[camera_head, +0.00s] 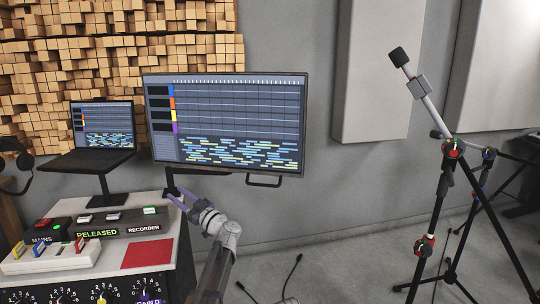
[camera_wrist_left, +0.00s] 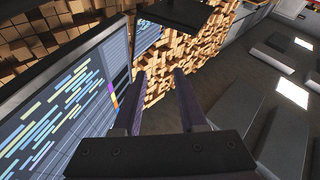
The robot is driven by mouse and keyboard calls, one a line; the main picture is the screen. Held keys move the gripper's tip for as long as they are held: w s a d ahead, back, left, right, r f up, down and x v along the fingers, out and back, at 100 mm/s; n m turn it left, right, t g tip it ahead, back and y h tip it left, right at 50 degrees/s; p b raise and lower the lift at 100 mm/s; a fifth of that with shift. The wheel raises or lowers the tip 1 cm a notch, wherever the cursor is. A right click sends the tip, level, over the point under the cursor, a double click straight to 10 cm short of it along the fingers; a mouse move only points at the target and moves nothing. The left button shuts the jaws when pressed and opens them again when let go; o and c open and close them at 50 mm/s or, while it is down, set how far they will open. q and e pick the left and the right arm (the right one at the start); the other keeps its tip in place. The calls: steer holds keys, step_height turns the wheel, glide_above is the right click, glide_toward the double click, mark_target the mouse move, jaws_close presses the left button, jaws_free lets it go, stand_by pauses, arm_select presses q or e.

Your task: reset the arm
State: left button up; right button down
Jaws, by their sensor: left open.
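My left arm (camera_head: 222,248) comes up from the bottom of the head view, right of the console. My left gripper (camera_head: 175,193) is open and empty, just beyond the console's back right corner and below the monitor (camera_head: 230,120). In the left wrist view the two purple fingers of the left gripper (camera_wrist_left: 160,75) are apart with nothing between them. The monitor also shows in the left wrist view (camera_wrist_left: 60,110), close on the left of the fingers. My right gripper is not in view.
The console (camera_head: 150,225) has switches and knobs, a red square and a label reading RELEASED. A laptop (camera_head: 100,135) stands on a stand behind it. A microphone stand (camera_head: 440,180) is at the right. The floor between is mostly free, with thin cables.

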arm_select(q)
steer(key=w+d+f+m+t+h, duration=0.2)
steer(key=w+d+m+t+h, duration=0.1)
steer(key=d+m+t+h, duration=0.9)
steer(key=s+d+f+m+g+h, duration=0.45)
steer(key=d+f+g+h, duration=0.2)
steer(key=f+h, duration=0.2)
steer(key=s+f+g+h, duration=0.1)
steer(key=s+f+g, duration=0.8)
steer(key=s+f, duration=0.5)
steer(key=s+a+f+n+g+y, duration=0.1)
steer(key=s+a+f+g, duration=0.15)
steer(key=s, duration=0.65)
steer(key=s+a+f+n+g+y, duration=0.1)
steer(key=s+a+f+g+y, duration=0.2)
steer(key=s, duration=0.5)
steer(key=s+d+r+m+g, duration=0.15)
steer(key=s+d+m, duration=0.35)
steer(key=d, duration=0.6)
step_height(320, 180, up, 29)
steer(key=s+n+p, duration=0.1)
steer(key=p, duration=2.8)
steer(key=shift+s, duration=0.25)
